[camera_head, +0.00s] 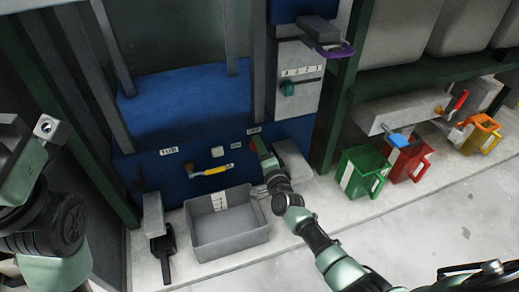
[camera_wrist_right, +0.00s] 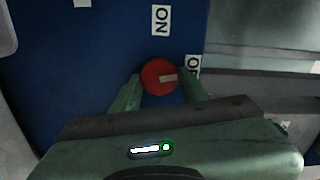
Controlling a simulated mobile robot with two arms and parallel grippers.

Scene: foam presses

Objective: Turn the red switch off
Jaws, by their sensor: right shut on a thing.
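The red switch (camera_wrist_right: 158,77) is a round knob with a pale bar mark across it, on the blue press panel. In the right wrist view it sits between the two green fingers of my right gripper (camera_wrist_right: 160,92), which is shut on it. In the head view my right gripper (camera_head: 260,147) reaches the blue panel and mostly hides the switch. A white ON label (camera_wrist_right: 160,19) is above the knob, and another label (camera_wrist_right: 193,66), partly covered by a finger, is on its right. My left arm (camera_head: 60,225) shows at the left; its fingers do not show.
A grey tub (camera_head: 230,250) stands below the panel. A yellow handle (camera_head: 217,170) is to the left. A grey block (camera_head: 292,160) stands right of my gripper. A teal knob (camera_head: 287,88) is above.

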